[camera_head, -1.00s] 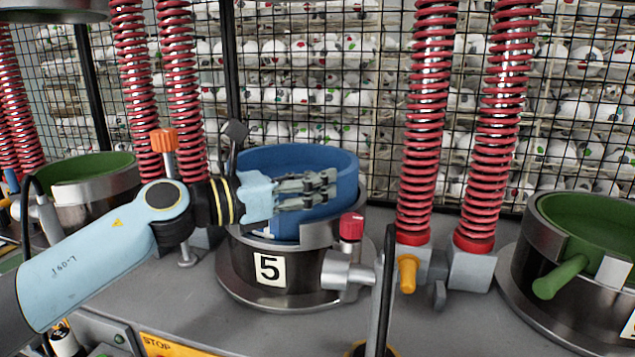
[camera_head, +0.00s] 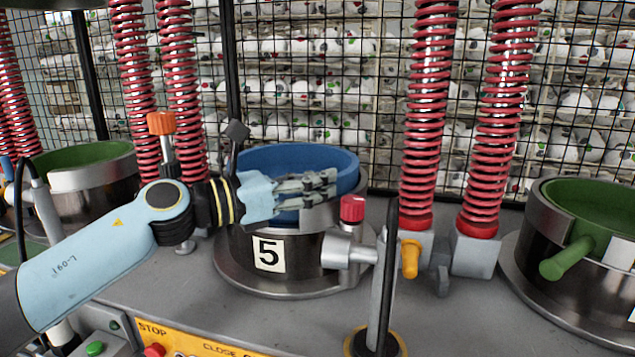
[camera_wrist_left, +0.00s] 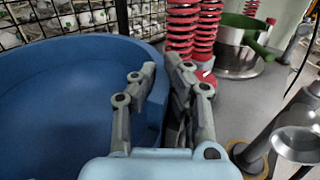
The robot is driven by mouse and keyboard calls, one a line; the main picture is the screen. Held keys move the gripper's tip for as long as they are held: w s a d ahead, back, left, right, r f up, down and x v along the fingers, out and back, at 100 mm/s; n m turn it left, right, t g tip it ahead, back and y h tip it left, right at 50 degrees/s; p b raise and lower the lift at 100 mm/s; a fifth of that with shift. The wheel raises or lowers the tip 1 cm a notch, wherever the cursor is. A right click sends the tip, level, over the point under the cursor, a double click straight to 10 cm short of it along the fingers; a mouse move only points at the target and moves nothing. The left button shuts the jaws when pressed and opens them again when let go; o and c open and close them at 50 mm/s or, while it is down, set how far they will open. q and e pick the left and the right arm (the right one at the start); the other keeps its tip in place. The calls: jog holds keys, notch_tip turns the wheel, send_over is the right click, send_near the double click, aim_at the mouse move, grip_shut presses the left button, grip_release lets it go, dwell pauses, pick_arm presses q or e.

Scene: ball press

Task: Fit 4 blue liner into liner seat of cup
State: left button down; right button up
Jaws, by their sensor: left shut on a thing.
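The blue liner (camera_head: 300,158) is a round, open tub standing at the steel cup marked 5 (camera_head: 308,262). Its lower part is inside the cup and its upper wall rises above the cup's rim. It fills the left of the left wrist view (camera_wrist_left: 60,95). My left gripper (camera_head: 332,184) reaches in from the left across the liner's near side. In the left wrist view its fingers (camera_wrist_left: 160,72) straddle the liner's wall, shut on it. The seat inside the cup is hidden by the liner and gripper. My right gripper is not in view.
Red coil springs (camera_head: 424,120) stand behind the cup on both sides. A red-capped valve (camera_head: 352,208) juts from the cup's right, with a dark upright rod (camera_head: 383,290) before it. Cups with green liners stand left (camera_head: 85,165) and right (camera_head: 595,210). Wire mesh closes the back.

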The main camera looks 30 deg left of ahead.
pick_arm(q)
jog(key=shift+f, duration=0.1)
jog(key=c, duration=1.3)
grip_release()
jog(key=shift+c, duration=0.2)
jog(key=shift+f, duration=0.1)
jog(key=shift+f, duration=0.15)
jog(key=shift+s+f, duration=0.1)
